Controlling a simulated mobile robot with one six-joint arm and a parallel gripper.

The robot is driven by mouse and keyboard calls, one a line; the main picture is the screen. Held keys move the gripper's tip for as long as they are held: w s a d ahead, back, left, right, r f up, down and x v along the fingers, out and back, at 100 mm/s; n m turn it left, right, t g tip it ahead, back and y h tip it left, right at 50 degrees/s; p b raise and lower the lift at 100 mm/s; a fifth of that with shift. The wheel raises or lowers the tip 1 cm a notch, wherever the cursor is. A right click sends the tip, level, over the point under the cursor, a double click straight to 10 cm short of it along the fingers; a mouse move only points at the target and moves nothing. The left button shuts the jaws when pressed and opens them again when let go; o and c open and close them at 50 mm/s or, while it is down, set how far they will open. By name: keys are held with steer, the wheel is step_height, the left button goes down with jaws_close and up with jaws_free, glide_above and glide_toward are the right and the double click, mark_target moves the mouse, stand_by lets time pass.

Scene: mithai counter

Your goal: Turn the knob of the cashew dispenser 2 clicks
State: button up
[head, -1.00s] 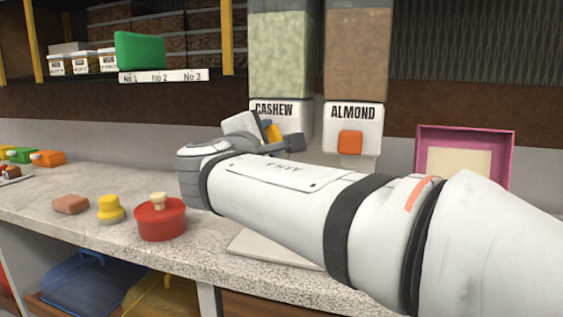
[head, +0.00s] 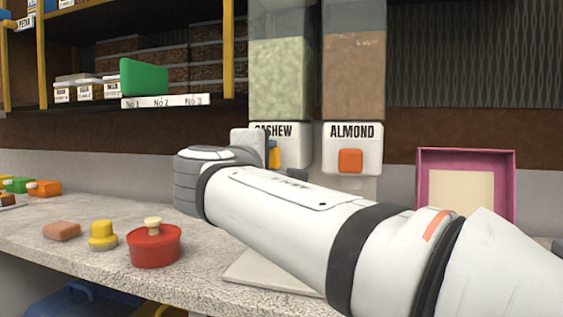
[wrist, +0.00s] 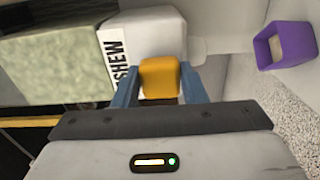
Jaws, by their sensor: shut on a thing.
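The cashew dispenser (head: 281,85) stands at the back of the counter, a clear column of pale green contents over a white base with a CASHEW label. Its yellow-orange knob (wrist: 160,77) sits between the two blue fingers of my gripper (wrist: 158,88) in the wrist view. The fingers are shut on the knob.
The almond dispenser (head: 353,135) with an orange knob stands just to the right. A pink box (head: 465,155) is farther right. A red pot (head: 154,250), a yellow item (head: 102,236) and a brown block (head: 62,231) sit at left. A purple container (wrist: 285,45) shows in the wrist view.

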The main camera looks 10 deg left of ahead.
steer(key=o, duration=1)
steer(key=s+p, duration=0.1)
steer(key=s, duration=0.6)
steer(key=shift+s+a, duration=0.3)
steer(key=shift+s, duration=0.1)
steer(key=s+b, duration=0.1)
steer(key=s, duration=0.8)
steer(key=shift+a, duration=0.35)
